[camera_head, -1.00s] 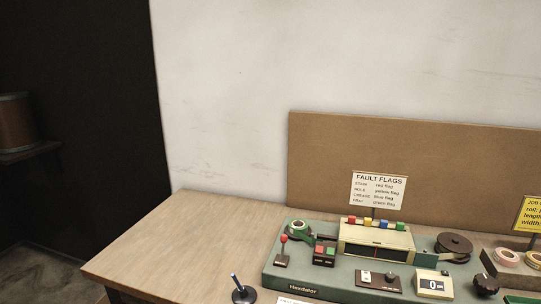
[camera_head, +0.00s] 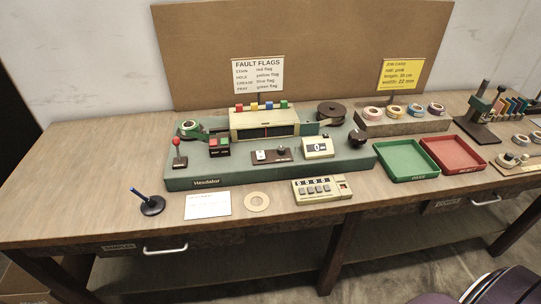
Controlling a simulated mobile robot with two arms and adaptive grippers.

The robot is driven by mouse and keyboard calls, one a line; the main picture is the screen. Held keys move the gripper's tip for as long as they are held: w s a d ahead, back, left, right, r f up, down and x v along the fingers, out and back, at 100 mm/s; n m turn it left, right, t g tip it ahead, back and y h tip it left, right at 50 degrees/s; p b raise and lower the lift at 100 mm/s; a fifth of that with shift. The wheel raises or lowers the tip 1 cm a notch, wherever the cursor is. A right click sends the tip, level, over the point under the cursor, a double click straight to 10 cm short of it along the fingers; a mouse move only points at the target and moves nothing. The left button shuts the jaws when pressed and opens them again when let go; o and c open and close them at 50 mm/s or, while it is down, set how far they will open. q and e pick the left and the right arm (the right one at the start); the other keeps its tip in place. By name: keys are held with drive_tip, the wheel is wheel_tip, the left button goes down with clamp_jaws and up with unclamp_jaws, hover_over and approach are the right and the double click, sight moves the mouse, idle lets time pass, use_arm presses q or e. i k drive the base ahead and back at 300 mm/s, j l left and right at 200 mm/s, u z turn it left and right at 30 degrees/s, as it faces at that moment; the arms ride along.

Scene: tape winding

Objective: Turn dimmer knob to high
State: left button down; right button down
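A green winding machine (camera_head: 215,180) stands on the wooden bench in the head view. On its front is a small dark plate (camera_head: 272,157) with a pale switch (camera_head: 260,155) and a small dark knob (camera_head: 282,150). A larger black knob (camera_head: 357,137) sits at the machine's right end. No label naming a dimmer is readable, so I cannot tell which knob it is or how it is set. Neither of my grippers is in view.
A red-topped lever (camera_head: 176,146), a counter (camera_head: 318,147) and a tape reel (camera_head: 331,111) are on the machine. A blue-handled stick on a black base (camera_head: 152,205), a card (camera_head: 207,205), a ring (camera_head: 257,201) and a keypad box (camera_head: 322,189) lie in front. Green (camera_head: 406,144) and red trays stand right.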

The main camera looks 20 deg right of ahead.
sight(282, 150)
drive_tip(key=l+u, duration=0.2)
drive_tip(key=l, duration=0.45)
drive_tip(key=l+u, duration=0.2)
drive_tip(key=l, duration=0.4)
drive_tip(key=k+l+u, duration=0.2)
drive_tip(key=l, duration=0.45)
drive_tip(key=i, duration=0.1)
